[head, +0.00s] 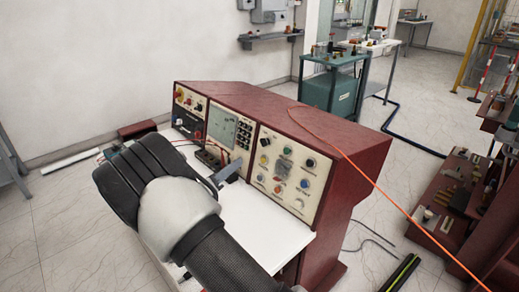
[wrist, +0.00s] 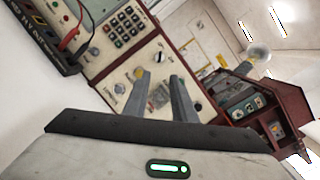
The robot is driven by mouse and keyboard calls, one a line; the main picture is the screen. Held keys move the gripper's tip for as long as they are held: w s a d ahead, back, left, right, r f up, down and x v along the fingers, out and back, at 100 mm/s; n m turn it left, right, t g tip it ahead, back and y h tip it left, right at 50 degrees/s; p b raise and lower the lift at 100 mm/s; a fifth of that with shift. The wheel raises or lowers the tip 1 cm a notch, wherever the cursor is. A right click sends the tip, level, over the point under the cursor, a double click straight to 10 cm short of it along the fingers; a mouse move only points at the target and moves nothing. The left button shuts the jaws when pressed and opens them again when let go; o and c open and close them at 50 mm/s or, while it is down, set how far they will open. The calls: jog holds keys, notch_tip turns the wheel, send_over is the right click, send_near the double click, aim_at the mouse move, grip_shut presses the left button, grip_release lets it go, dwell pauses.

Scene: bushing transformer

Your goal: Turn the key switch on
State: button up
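The red console (head: 345,150) stands in the middle of the head view, with a pale control panel (head: 268,190) on its right part. That panel carries several round knobs and buttons, among them a green one (head: 287,151) and a dark one (head: 311,162). I cannot tell which of them is the key switch. My gripper (wrist: 161,80) is open and empty, its two grey fingers apart in front of this panel in the wrist view. In the head view my gripper (head: 238,166) is at the panel's left edge. The fingers hide part of the panel in the wrist view.
A meter panel with a screen (head: 222,124) and a keypad (wrist: 127,28) is beside the control panel. Red and black leads (wrist: 68,38) hang near it. A white worktop (head: 265,220) lies below. An orange cable (head: 370,180) crosses the console's right side.

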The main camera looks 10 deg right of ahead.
aim_at(262, 144)
jog(key=b+x, duration=0.1)
jog(key=x, duration=1.6)
jog(key=shift+d, duration=0.2)
grip_shut()
